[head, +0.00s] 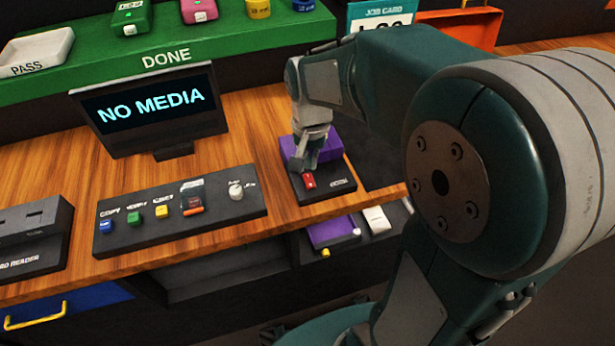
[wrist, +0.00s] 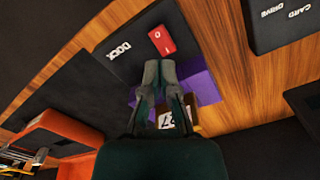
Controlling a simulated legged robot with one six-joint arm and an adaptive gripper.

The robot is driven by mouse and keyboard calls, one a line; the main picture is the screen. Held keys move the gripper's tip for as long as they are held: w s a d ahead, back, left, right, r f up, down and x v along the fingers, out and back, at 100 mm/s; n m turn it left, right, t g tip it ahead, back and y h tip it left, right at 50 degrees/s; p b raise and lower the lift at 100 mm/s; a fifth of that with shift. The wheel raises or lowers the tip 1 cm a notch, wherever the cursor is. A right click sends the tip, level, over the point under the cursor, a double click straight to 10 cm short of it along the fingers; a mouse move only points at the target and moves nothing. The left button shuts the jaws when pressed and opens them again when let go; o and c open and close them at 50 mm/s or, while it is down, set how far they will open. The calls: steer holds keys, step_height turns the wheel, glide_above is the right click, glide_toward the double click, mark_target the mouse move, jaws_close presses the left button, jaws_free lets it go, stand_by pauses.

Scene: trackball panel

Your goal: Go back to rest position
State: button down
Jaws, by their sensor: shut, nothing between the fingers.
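My gripper (head: 305,168) is over the dock panel at the right end of the wooden worktop. In the wrist view my gripper (wrist: 159,70) has its fingertips together with nothing between them. The fingertips are close to a red rocker switch (head: 308,180), which also shows in the wrist view (wrist: 161,40). I cannot tell whether they touch it. The switch sits on the black dock base (head: 335,190), marked DOCK in the wrist view (wrist: 135,50). A purple block (head: 324,147) stands on the dock, partly hidden behind my gripper.
A monitor (head: 150,110) reads NO MEDIA. A button panel (head: 150,238) with a grey knob lies left of the dock. A card reader (head: 35,230) is at far left. Behind are a green DONE shelf (head: 230,38), a white PASS tray (head: 35,52) and an orange bin (head: 460,25).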

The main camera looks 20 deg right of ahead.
steer(key=shift+r, duration=0.75)
steer(key=shift+s+r, duration=0.25)
steer(key=shift+r, duration=0.05)
steer(key=s+r+n+t, duration=0.2)
steer(key=s+r+n, duration=0.1)
steer(key=s, duration=0.4)
steer(key=s+r+n+t, duration=0.3)
steer(key=s, duration=0.3)
steer(key=shift+s+r+t, duration=0.3)
steer(key=shift+s+r, duration=0.05)
steer(key=shift+r, duration=0.05)
